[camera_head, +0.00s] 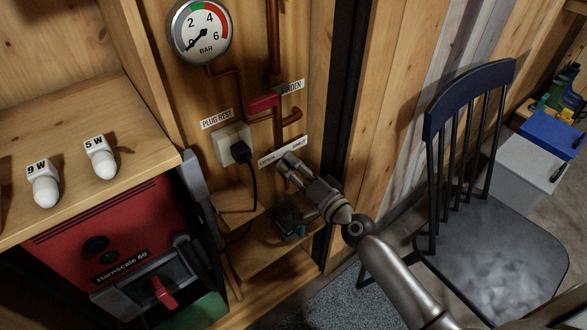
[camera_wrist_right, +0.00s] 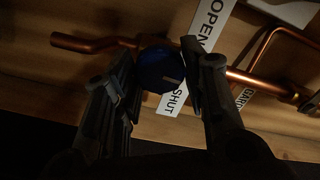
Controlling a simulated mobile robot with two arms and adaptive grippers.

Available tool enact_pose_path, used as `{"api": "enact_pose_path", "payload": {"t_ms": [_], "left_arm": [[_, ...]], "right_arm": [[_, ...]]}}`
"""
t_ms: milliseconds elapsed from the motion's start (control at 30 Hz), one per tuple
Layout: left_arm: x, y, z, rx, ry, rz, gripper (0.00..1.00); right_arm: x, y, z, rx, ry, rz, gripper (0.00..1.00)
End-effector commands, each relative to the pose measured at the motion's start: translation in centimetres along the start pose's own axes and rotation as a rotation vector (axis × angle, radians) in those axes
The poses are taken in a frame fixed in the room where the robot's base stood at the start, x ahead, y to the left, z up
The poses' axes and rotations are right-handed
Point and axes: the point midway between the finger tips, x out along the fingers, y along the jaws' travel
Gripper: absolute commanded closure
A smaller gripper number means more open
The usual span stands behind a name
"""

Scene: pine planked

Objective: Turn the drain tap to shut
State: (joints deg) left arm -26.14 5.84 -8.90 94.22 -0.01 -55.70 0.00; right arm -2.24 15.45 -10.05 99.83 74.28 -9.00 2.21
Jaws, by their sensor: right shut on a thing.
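The drain tap is a round blue knob (camera_wrist_right: 158,70) on a copper pipe in the right wrist view. A white label (camera_wrist_right: 205,35) beside it reads OPEN at one end and SHUT at the other. A faint pale mark shows on the knob's lower right, towards the SHUT end; its exact setting is hard to tell. My right gripper (camera_wrist_right: 163,75) has a finger on each side of the knob and is shut on it. In the head view my right gripper (camera_head: 284,162) is at the wall just below the label strip (camera_head: 283,150), and hides the knob. My left gripper is out of view.
A red-handled garden tap (camera_head: 262,103) and a white socket (camera_head: 232,145) with a black plug and cord are close by. A pressure gauge (camera_head: 202,31) hangs above. A red machine (camera_head: 95,240) stands at left, a dark chair (camera_head: 490,260) at right. A shelf (camera_head: 265,250) is below.

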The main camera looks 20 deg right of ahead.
Motion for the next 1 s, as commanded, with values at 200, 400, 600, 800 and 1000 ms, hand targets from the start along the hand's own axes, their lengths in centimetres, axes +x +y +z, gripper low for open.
{"api": "enact_pose_path", "payload": {"t_ms": [200,400,600,800,1000], "left_arm": [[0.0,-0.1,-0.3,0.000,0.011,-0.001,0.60],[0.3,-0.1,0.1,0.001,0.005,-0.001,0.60],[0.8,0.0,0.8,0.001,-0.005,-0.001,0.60],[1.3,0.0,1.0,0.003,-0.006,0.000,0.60],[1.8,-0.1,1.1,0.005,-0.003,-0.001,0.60]], "right_arm": [[0.0,0.0,0.0,0.208,0.000,0.001,0.84],[0.0,0.1,-0.1,0.399,0.001,0.002,0.84],[0.0,0.1,0.0,0.586,0.001,0.002,0.84],[0.0,0.1,-0.1,0.747,0.002,0.001,0.84],[0.0,0.1,0.0,0.869,0.002,0.001,0.84]]}}
